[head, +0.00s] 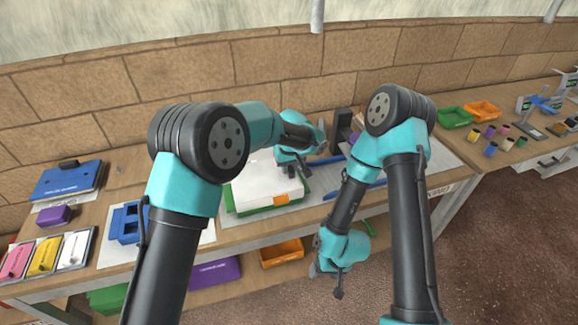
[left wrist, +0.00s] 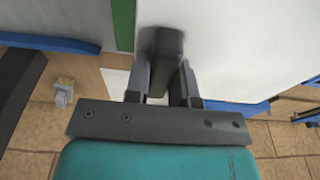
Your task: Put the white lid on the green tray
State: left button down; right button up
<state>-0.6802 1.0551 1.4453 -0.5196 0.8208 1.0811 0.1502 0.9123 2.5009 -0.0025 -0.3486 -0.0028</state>
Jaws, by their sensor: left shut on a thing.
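The white lid (head: 262,182) is over the green tray (head: 245,211), whose green edge shows along the front and left. I cannot tell whether the lid rests fully on it. My left gripper (head: 298,170) is at the lid's right side. In the left wrist view its jaws (left wrist: 165,85) are shut on a dark handle-like block (left wrist: 163,45) by the white lid surface (left wrist: 235,40), with a green edge (left wrist: 123,25) beside it. My right gripper (head: 338,291) hangs low in front of the table; its jaw opening is unclear.
A blue holder (head: 124,226) stands left of the tray. A blue case (head: 68,181) and a purple block (head: 56,216) are farther left. An orange bin (head: 282,253) sits below the tabletop. Green (head: 455,118) and orange (head: 483,110) trays stand at right.

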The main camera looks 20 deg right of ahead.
pick_arm(q)
jog(key=shift+f, duration=0.55)
dwell(0.7)
jog(key=c, duration=0.9)
grip_release()
jog(key=shift+r, duration=0.1)
jog(key=s+r, duration=0.1)
jog(key=r, duration=1)
jog(key=s+r, duration=0.1)
jog(key=r, duration=0.5)
jog(key=shift+s, duration=0.35)
